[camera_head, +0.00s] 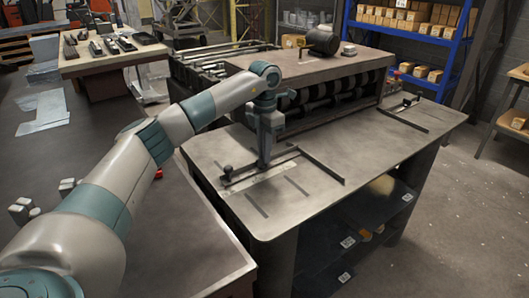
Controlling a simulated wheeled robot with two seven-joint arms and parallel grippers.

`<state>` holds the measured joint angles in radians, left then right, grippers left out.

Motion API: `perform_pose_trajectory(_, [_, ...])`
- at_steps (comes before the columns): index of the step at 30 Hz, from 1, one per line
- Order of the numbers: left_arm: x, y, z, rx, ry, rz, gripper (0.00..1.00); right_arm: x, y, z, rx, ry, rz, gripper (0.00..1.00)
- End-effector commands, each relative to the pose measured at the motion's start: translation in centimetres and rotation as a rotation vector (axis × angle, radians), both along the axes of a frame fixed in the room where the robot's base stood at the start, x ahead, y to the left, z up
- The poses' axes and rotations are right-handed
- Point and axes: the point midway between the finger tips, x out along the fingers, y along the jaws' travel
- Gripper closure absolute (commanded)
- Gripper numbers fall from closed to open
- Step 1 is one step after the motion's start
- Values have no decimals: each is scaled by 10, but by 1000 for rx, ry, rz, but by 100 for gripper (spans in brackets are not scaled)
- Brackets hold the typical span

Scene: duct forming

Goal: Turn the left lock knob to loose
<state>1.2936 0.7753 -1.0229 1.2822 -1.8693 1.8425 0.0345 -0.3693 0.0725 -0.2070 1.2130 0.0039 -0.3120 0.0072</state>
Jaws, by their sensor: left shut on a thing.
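My left gripper (264,164) points straight down onto the near left part of the machine's metal table. Its fingers are shut at a dark guide bar (285,158), where the left lock knob would be. The knob itself is hidden by the fingers, so its turn position cannot be told. A small black knob (228,171) stands on the bar's left end, apart from the gripper. My right gripper is out of view.
The metal table (310,206) has a second angled bar (321,168) and another small black knob (407,102) at the right. Rollers (335,92) and a motor (323,40) stand behind. A workbench (190,240) lies at the left under my arm.

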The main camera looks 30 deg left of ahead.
Motion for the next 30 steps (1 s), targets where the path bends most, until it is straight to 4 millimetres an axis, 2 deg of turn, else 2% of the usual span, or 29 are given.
perform_pose_trajectory(2, [1,0,1,-1,-2,2,100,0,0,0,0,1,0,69])
perform_pose_trajectory(3, [1,0,1,-1,-2,2,84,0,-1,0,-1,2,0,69])
perform_pose_trajectory(5, [0,0,1,-1,-2,2,73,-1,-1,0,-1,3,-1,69])
perform_pose_trajectory(14, [0,0,1,0,-1,0,73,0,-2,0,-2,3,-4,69])
perform_pose_trajectory(20, [1,0,8,-1,-2,0,73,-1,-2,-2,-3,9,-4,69])
perform_pose_trajectory(26, [1,0,31,0,-4,0,73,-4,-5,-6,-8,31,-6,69])
perform_pose_trajectory(30, [1,0,57,-1,-5,1,73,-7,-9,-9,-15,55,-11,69])
